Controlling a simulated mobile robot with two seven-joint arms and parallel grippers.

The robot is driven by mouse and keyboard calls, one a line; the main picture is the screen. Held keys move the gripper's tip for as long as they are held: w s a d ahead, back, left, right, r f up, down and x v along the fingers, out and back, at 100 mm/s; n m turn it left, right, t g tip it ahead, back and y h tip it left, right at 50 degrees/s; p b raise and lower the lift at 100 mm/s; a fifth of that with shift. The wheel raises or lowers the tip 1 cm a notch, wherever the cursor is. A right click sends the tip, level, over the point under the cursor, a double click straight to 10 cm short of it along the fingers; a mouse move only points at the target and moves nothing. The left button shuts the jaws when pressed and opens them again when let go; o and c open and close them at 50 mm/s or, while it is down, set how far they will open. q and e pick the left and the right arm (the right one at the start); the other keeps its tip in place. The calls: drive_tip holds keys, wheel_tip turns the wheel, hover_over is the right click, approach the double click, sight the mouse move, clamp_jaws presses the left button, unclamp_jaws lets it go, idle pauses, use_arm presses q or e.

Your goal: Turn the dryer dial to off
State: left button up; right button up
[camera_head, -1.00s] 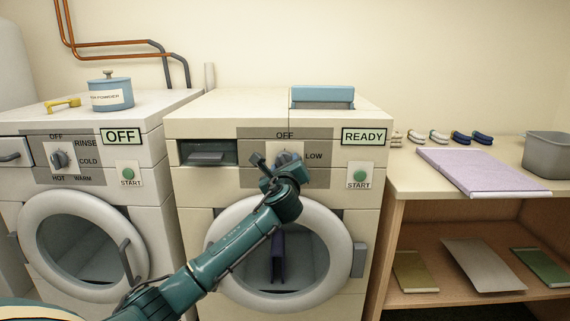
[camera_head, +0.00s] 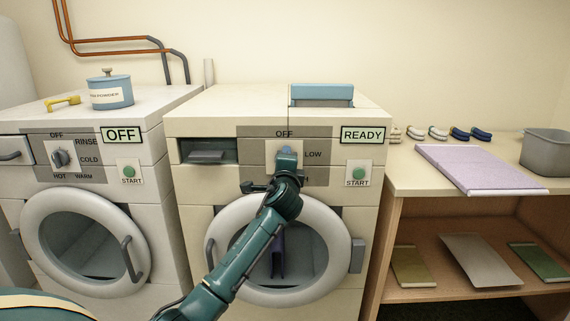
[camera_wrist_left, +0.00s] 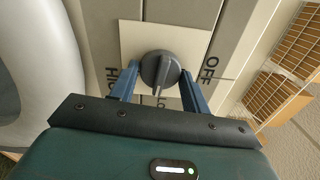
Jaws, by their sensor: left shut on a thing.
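The dryer (camera_head: 215,125) is the cream machine in the middle of the head view, with a grey panel marked OFF at the top and LOW at the right. Its dial (camera_wrist_left: 160,70) is a dark grey round knob on a pale plate in the left wrist view. A light pointer mark on the dial faces the partly hidden LOW label. My left gripper (camera_head: 287,158) is at the panel, its blue fingers shut on the dial from both sides; it also shows in the left wrist view (camera_wrist_left: 160,84). It mostly hides the dial in the head view. My right gripper is out of view.
The dryer's display (camera_head: 364,135) reads READY above a green START button (camera_head: 358,173). A white washer (camera_head: 165,160) with an OFF display stands to the left. A shelf (camera_head: 395,182) with a lilac folded cloth (camera_head: 480,168) stands to the right.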

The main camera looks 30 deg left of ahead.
use_arm(q)
drive_tip(key=n, duration=0.5)
drive_tip(key=shift+n+b, duration=0.3)
drive_tip(key=shift+n, duration=0.1)
drive_tip(key=n, duration=0.4)
drive_tip(key=shift+b, duration=0.3)
drive_tip(key=n, duration=0.8)
drive_tip(key=shift+s+a+n, duration=0.1)
drive_tip(key=shift+n, duration=0.6)
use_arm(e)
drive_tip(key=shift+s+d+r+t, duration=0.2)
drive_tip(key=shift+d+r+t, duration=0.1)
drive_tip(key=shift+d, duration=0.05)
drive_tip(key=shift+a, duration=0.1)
use_arm(q)
drive_tip(key=o, duration=1)
drive_tip(key=shift+r, duration=0.1)
drive_tip(key=shift+c, duration=0.2)
drive_tip(key=shift+s, duration=0.1)
